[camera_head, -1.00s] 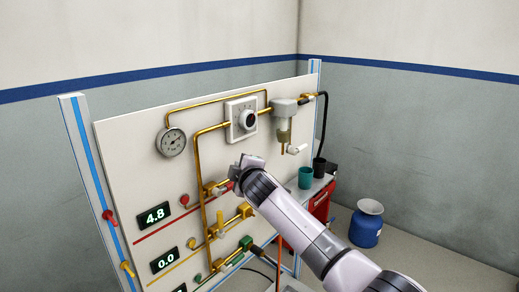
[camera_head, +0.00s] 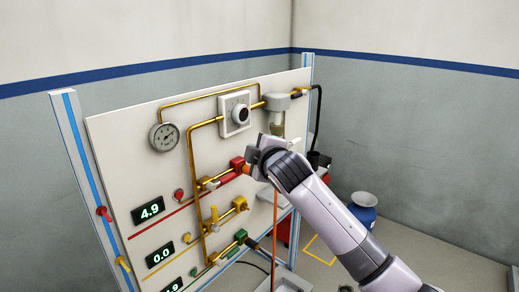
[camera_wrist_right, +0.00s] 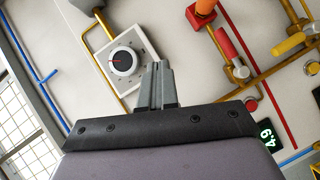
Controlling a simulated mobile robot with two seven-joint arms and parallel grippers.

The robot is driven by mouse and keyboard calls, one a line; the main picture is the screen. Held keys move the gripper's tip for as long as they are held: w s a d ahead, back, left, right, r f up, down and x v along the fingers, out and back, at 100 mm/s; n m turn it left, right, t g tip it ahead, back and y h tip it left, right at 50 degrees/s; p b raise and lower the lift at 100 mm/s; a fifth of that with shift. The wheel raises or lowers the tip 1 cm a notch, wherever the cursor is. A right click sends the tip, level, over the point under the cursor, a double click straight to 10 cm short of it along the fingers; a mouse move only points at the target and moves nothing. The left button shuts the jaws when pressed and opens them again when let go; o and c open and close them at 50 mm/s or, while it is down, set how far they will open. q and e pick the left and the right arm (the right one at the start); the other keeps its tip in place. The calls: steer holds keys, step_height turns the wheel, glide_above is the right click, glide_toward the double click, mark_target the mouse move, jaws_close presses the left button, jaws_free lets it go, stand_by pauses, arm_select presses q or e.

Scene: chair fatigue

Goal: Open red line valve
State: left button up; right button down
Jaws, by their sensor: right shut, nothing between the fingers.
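The red line valve has a red lever handle (camera_wrist_right: 227,42) with a pale silver pivot, in the upper right of the right wrist view. The handle lies roughly along its brass pipe and the red line. In the head view the valve (camera_head: 213,184) sits on the panel, left of a red block (camera_head: 237,163). My right gripper (camera_head: 256,152) is above and right of the valve, apart from the handle. Its fingers (camera_wrist_right: 157,72) are shut and empty, in front of the panel near the white dial. My left gripper is not in view.
The white dial (camera_head: 237,113) and a filter unit (camera_head: 278,105) are close to my right gripper. A yellow valve (camera_head: 214,215) is lower, its handle across its pipe. The red line's display (camera_head: 149,209) reads 4.9. An orange hose (camera_head: 275,225) hangs below my gripper.

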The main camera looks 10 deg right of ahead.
steer(key=shift+s+d+r, duration=0.35)
steer(key=shift+s+d, duration=0.05)
steer(key=s+d+f+m+g, duration=0.1)
steer(key=s+d+f+m, duration=0.1)
steer(key=s+f, duration=0.45)
steer(key=s+d+f+m+g, duration=0.1)
steer(key=s+f+m, duration=0.2)
steer(key=f, duration=0.7)
steer(key=s+d+f+m, duration=0.2)
steer(key=s+f, duration=0.3)
steer(key=f, duration=0.4)
steer(key=s+d+f+m, duration=0.2)
steer(key=s+d+f, duration=0.1)
steer(key=s, duration=0.5)
steer(key=s+d+f+m+g, duration=0.1)
steer(key=s+d+f+m, duration=0.1)
steer(key=s+f, duration=0.3)
steer(key=s+d+f+m+g+h, duration=0.1)
steer(key=s+d+f+m, duration=0.2)
steer(key=s, duration=0.8)
steer(key=shift+s+d+f, duration=0.15)
steer(key=shift+d+f, duration=0.2)
steer(key=shift+f, duration=0.25)
